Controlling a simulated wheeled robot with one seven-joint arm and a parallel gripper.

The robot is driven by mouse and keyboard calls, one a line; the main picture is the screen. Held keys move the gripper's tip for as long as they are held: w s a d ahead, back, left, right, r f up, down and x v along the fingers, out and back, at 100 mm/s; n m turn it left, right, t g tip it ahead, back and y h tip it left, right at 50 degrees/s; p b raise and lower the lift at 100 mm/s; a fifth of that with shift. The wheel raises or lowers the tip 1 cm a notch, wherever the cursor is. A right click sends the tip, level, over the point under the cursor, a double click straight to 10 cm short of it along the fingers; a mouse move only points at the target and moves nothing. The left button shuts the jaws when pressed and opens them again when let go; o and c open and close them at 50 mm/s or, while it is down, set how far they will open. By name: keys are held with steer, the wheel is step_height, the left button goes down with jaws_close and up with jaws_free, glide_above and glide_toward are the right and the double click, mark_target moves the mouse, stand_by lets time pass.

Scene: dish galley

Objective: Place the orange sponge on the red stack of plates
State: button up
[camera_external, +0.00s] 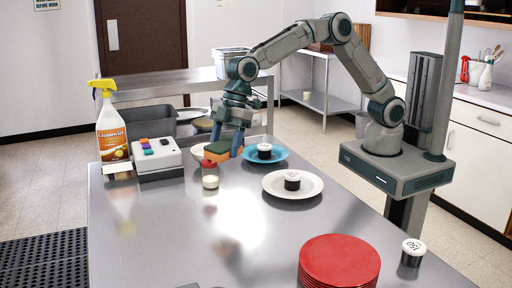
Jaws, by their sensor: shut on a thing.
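The red stack of plates (340,265) stands at the near right of the steel table. My gripper (226,143) is over the far part of the table, pointing down, with the orange sponge (221,156) between its fingers. The sponge shows an orange side and a green face, and a finger covers part of it. My gripper is shut on the sponge, well to the far left of the red stack. I cannot tell whether the sponge is clear of the table.
A blue plate (279,157) and a white plate (273,188), each with a black-and-white item, stand right of my gripper. A small red-topped jar (210,181) is just in front. A spray bottle (111,135) and button box (157,158) stand left. A black-and-white container (412,253) is beside the stack.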

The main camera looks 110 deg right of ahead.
steer(key=s+a+r+n, duration=0.1)
steer(key=s+a, duration=0.2)
steer(key=a, duration=0.4)
steer(key=s+a+n, duration=0.1)
steer(key=s+a, duration=0.1)
steer(key=a, duration=0.5)
steer(key=n+y+p, duration=0.1)
steer(key=p, duration=0.2)
glide_above(343, 247)
steer(key=d, duration=0.1)
steer(key=shift+g, duration=0.3)
steer(key=f, duration=0.3)
steer(key=s+f, duration=0.1)
steer(key=f, duration=0.1)
steer(key=shift+f, duration=0.2)
steer(key=shift+a+f, duration=0.1)
steer(key=shift+f, duration=0.05)
steer(key=shift+f+p, duration=0.55)
steer(key=shift+f, duration=1.4)
steer(key=shift+f, duration=0.2)
steer(key=o, duration=0.9)
steer(key=shift+o, duration=0.2)
